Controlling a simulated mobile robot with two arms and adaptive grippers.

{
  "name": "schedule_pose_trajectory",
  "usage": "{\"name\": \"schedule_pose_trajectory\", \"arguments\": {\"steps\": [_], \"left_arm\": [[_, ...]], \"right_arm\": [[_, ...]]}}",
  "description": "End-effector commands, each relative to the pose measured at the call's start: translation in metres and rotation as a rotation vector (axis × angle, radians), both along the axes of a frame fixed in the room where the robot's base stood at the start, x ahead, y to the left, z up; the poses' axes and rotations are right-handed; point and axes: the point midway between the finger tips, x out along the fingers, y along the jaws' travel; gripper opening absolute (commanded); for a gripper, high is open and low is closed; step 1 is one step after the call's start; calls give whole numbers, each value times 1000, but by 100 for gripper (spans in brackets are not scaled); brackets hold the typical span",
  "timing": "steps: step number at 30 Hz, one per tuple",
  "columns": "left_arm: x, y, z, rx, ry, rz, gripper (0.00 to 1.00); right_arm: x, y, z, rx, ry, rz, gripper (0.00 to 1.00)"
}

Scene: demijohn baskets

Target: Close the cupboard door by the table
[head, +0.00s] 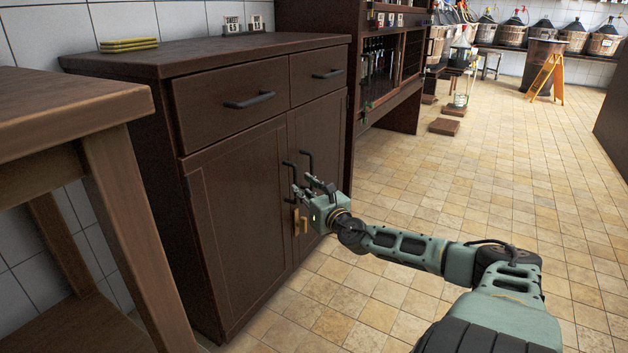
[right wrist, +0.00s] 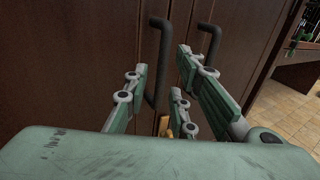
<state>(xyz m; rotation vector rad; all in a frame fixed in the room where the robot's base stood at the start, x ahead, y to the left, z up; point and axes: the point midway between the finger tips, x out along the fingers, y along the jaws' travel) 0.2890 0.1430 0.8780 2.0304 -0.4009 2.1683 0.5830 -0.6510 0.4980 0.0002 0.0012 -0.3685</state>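The dark brown cupboard (head: 235,215) by the wooden table (head: 60,100) has two drawers above two doors. Both doors look flush or nearly flush with the front; I cannot tell whether a small gap is left. The black left door handle (right wrist: 158,60) and right door handle (right wrist: 212,42) hang side by side at the middle seam. My right gripper (head: 312,188) is just in front of these handles. In the right wrist view its fingers (right wrist: 160,85) are spread, with the left handle showing between them. I cannot tell whether they touch it. My left gripper is out of view.
A yellowish fitting (head: 300,220) shows below the handles, partly behind the gripper. A dark shelf unit (head: 395,60) with bottles stands beyond the cupboard. The tiled floor (head: 440,170) to the right is mostly free.

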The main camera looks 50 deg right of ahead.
Motion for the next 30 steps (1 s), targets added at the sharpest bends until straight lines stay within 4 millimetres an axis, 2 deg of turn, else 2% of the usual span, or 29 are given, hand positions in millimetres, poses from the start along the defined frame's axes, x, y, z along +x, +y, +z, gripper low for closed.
{"name": "schedule_pose_trajectory", "arguments": {"steps": [16,30], "left_arm": [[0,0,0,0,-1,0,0],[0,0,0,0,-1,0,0]], "right_arm": [[-45,19,-3,2,3,3,24],[-51,21,-1,1,1,2,24]]}}
